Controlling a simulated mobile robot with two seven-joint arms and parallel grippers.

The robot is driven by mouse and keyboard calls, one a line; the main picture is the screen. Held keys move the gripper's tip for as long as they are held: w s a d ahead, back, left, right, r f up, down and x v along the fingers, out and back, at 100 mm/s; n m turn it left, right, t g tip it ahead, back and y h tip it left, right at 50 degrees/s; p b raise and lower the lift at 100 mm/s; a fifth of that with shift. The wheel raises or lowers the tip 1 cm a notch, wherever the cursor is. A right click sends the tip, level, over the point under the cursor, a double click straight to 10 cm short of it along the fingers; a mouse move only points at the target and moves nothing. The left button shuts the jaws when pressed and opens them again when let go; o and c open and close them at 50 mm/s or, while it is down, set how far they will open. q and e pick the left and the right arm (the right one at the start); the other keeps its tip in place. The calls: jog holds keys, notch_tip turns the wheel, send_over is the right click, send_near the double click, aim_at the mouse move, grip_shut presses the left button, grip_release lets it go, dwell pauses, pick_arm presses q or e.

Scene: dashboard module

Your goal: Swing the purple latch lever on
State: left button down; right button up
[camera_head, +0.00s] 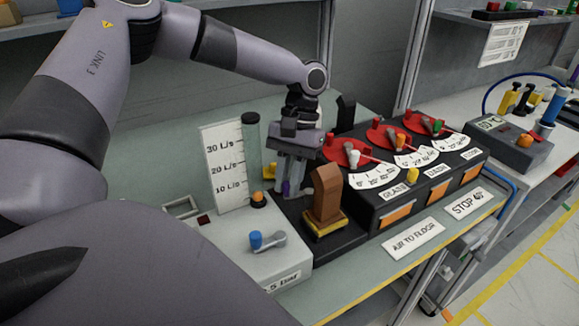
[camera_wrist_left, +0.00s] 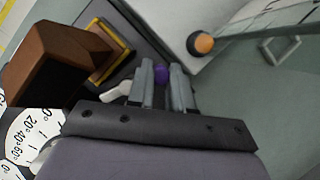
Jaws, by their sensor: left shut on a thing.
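The purple latch lever (camera_head: 286,187) stands on the dark base of the dashboard module, between the clear flow tube and the brown lever block. Only a small part of it shows in the head view. In the left wrist view its purple end (camera_wrist_left: 161,74) sits between the two grey fingers. My left gripper (camera_head: 290,192) points down from above and is shut on it; the fingers (camera_wrist_left: 165,84) hide most of the lever. My right gripper is not in view.
The brown block (camera_head: 327,194) on a yellow-edged base stands close to the right of my left gripper. The flow tube (camera_head: 251,150) stands close to the left. Red dials (camera_head: 346,152) and a blue-knobbed lever (camera_head: 267,240) are nearby.

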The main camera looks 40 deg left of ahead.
pick_arm(q)
jog(key=m, duration=0.2)
jog(key=w+m+y, duration=0.1)
jog(key=shift+w+a+m+y, duration=0.1)
jog(key=shift+a+m+y, duration=0.2)
jog(key=shift+a+m, duration=0.1)
jog(key=m, duration=0.2)
jog(key=w+m+y, duration=0.1)
jog(key=shift+w+a+m, duration=0.1)
jog(key=shift+a+m, duration=0.15)
jog(key=shift+m, duration=0.05)
jog(key=m, duration=0.1)
jog(key=w+m+y, duration=0.1)
jog(key=m, duration=0.1)
jog(key=shift+w+r+m+t+y, duration=0.1)
jog(key=shift+m+t+y, duration=0.2)
jog(key=shift+t, duration=0.1)
jog(key=shift+w+d+m+t+y, duration=0.1)
jog(key=shift+w+m+t+y, duration=0.15)
jog(key=shift+m, duration=0.6)
jog(key=shift+w+m+t+y, duration=0.15)
jog(key=shift+w+m, duration=0.2)
jog(key=shift+m, duration=0.5)
jog(key=c, duration=1)
grip_release()
jog(key=shift+b+v, duration=0.3)
jog(key=shift+v, duration=3.3)
